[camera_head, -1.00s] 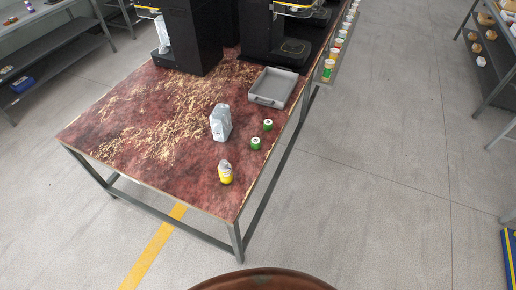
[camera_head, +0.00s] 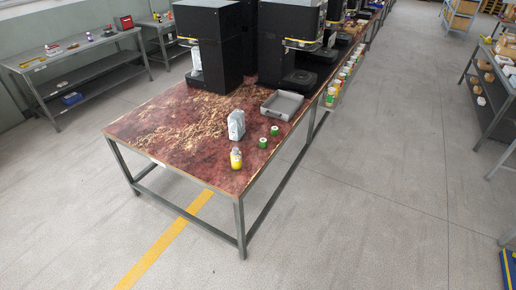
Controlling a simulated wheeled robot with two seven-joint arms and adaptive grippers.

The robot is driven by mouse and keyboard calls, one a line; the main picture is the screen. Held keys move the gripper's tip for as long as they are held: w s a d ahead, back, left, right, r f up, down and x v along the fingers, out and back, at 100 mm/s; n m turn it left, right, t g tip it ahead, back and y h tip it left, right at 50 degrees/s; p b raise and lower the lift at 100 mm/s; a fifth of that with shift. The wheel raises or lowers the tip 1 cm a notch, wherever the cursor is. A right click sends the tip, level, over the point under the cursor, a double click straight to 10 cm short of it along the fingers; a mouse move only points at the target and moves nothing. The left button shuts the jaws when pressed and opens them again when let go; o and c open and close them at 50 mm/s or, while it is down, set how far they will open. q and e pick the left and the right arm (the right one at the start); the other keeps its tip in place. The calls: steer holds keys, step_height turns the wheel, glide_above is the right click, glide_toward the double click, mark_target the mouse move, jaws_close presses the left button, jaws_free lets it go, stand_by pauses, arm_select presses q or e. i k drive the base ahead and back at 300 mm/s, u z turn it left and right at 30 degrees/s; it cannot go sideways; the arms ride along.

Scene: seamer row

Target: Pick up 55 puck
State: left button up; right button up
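Two small green pucks with pale tops stand on the red-brown mottled table (camera_head: 165,150), near its right edge. One puck (camera_head: 274,131) is farther back and the other puck (camera_head: 263,143) is a little nearer and to its left. The marks on their tops are too small to read, so I cannot tell which is the 55 puck. Neither of my grippers is in view.
A silver-white pouch (camera_head: 236,125) stands left of the pucks, and a yellow bottle with a grey top (camera_head: 236,158) stands in front. A grey tray (camera_head: 282,105) lies behind them. Black machines (camera_head: 208,45) fill the table's back. Open floor (camera_head: 370,200) lies to the right.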

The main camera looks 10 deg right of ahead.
mark_target(263, 142)
steer(key=u, duration=0.5)
steer(key=i, duration=0.7)
steer(key=u, duration=0.55)
steer(key=i, duration=0.7)
steer(key=z, duration=0.2)
